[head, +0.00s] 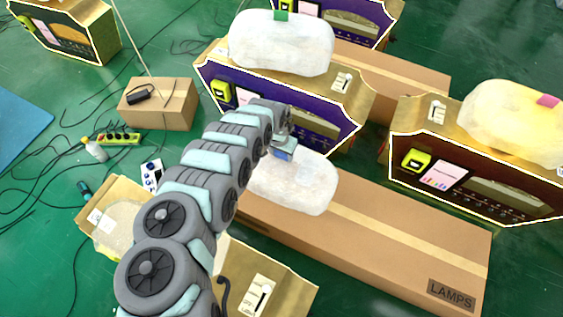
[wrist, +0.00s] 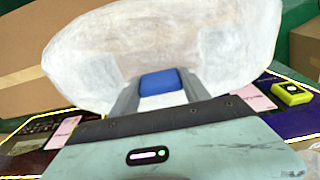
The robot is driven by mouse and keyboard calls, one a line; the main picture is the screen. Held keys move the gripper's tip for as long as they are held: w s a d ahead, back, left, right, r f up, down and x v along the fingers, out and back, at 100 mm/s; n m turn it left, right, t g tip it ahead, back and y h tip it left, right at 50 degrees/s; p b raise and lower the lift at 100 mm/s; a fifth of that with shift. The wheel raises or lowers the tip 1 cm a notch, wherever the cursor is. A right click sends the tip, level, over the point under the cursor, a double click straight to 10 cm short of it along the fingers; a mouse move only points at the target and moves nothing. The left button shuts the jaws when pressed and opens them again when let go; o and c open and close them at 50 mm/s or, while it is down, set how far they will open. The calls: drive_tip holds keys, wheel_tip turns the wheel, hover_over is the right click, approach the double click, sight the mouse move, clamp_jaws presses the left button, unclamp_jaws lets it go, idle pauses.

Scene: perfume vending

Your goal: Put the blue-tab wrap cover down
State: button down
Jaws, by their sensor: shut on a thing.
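The blue-tab wrap cover is a white, translucent, rounded cover (head: 305,182). In the head view it is over the left part of the long cardboard box marked LAMPS; whether it touches the box I cannot tell. My gripper (head: 284,150) is at its far edge, in front of the purple vending machine. In the wrist view the cover (wrist: 165,45) fills the upper middle, and its blue tab (wrist: 160,82) sits between the fingers of my gripper (wrist: 158,88), which is shut on it.
The LAMPS box (head: 400,245) has bare top to the right. The purple machine (head: 290,118) carries a green-tab cover (head: 282,45). A brown machine (head: 475,180) at right carries a pink-tab cover (head: 515,120). A small box (head: 165,105), power strip (head: 110,138) and cables lie on the green floor.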

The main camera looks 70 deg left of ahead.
sight(281, 158)
drive_tip(key=shift+f+b, duration=1.1)
drive_tip(key=shift+f, duration=1.05)
drive_tip(key=shift+r, duration=0.1)
drive_tip(key=shift+a, duration=0.1)
drive_tip(key=c, duration=0.5)
unclamp_jaws()
drive_tip(key=r+p, duration=0.2)
drive_tip(key=r, duration=0.2)
drive_tip(key=s+r+p, duration=0.1)
drive_tip(key=r+p, duration=0.1)
drive_tip(key=r, duration=0.2)
drive_tip(key=d+r+p, duration=0.1)
drive_tip(key=r+p, duration=0.2)
drive_tip(key=r, duration=0.1)
drive_tip(key=shift+s+d, duration=0.1)
drive_tip(key=shift+s, duration=0.1)
